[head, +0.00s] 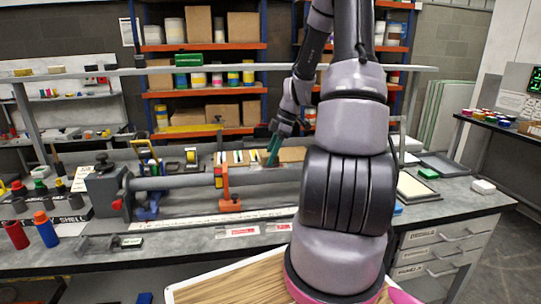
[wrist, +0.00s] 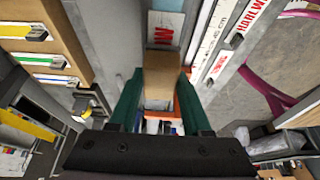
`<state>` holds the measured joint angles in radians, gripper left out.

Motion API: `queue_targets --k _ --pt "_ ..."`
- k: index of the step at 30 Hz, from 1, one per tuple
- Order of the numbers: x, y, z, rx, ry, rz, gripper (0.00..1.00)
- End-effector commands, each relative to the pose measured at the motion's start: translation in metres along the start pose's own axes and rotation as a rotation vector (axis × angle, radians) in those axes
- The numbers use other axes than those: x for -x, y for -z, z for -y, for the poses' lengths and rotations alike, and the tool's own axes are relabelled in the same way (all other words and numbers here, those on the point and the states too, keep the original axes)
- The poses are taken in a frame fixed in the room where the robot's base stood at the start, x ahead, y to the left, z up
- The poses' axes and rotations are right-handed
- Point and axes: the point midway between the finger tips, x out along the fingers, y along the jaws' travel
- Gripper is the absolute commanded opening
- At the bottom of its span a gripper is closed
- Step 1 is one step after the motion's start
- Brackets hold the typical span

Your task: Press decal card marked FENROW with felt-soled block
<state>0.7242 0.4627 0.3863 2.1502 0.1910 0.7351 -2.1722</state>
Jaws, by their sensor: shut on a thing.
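My gripper (wrist: 158,100) has green fingers and is shut on a tan block (wrist: 161,72) in the wrist view. The block's sole is not visible. Beyond the block is a pale card (wrist: 164,30) with red letters, of which only a "W" at the end reads; the block hides the rest. I cannot tell whether block and card touch. To the right lies another card (wrist: 250,18) reading "HARLW…", with a further red-lettered card (wrist: 218,65) below it. In the head view my gripper (head: 274,150) is over the rear of the bench, partly behind my arm.
A grey tube (head: 205,181) with an orange clamp (head: 229,195) runs along the bench. Two red-lettered labels, left (head: 238,231) and right (head: 278,227), show at the front edge. Red and blue bottles (head: 46,229) stand at the left. A tray (head: 416,187) lies at the right.

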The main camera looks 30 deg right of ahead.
Motion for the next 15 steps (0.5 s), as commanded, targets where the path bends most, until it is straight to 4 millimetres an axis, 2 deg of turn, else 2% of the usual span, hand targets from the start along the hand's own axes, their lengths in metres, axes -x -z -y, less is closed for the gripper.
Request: queue_targets --k 15 --pt "-0.0073 -0.003 0.0 0.0 0.0 0.0 0.04"
